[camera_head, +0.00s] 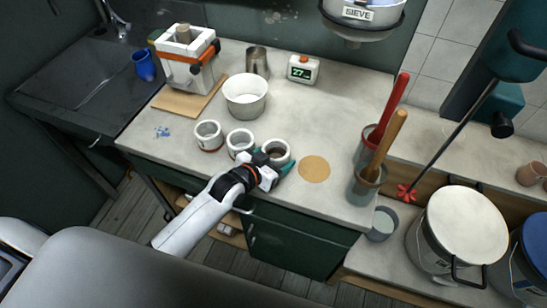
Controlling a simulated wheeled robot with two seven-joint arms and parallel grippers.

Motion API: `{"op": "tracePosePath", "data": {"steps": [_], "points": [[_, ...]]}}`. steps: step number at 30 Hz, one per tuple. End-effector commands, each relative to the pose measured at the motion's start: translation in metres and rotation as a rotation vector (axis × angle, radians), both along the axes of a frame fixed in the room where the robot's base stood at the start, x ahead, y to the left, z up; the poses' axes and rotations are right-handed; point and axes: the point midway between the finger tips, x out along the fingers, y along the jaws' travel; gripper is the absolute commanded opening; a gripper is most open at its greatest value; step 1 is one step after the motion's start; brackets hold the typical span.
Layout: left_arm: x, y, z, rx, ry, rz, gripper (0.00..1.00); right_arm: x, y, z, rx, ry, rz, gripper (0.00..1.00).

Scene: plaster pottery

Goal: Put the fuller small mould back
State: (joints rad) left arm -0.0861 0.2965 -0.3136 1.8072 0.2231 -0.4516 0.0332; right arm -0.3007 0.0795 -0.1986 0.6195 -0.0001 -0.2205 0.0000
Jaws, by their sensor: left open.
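Three small white round moulds stand in a row on the counter: a left one (208,135) with a reddish band at its base, a middle one (240,142) and a right one (277,150). The right one looks darker and brownish inside; I cannot tell the exact fill levels. My left gripper (273,163) is open at the near side of the right mould, one finger at its left and a teal-tipped one at its right. Whether the fingers touch it is unclear. My right gripper is not in view.
A flat tan disc (314,169) lies right of the moulds. Behind them stand a white bucket (245,97), a metal cup (257,62), a timer (302,70) and a strapped block mould (187,65) on a board. Pots with tall red and wooden handles (385,145) stand at right.

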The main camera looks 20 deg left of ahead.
Motion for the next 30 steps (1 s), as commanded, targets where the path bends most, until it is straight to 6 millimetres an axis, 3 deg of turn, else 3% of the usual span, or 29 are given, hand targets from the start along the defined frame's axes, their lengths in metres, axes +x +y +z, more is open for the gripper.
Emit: {"op": "tracePosePath", "data": {"steps": [5,19,30], "points": [[-0.01,0.003,0.005,0.0,0.001,0.0,0.73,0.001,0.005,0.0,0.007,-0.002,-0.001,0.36],[-0.088,0.032,0.04,0.001,0.002,-0.001,0.73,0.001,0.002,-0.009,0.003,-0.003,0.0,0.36],[-0.104,0.038,0.049,0.0,0.0,0.0,0.73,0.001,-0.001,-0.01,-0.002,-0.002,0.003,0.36]]}}
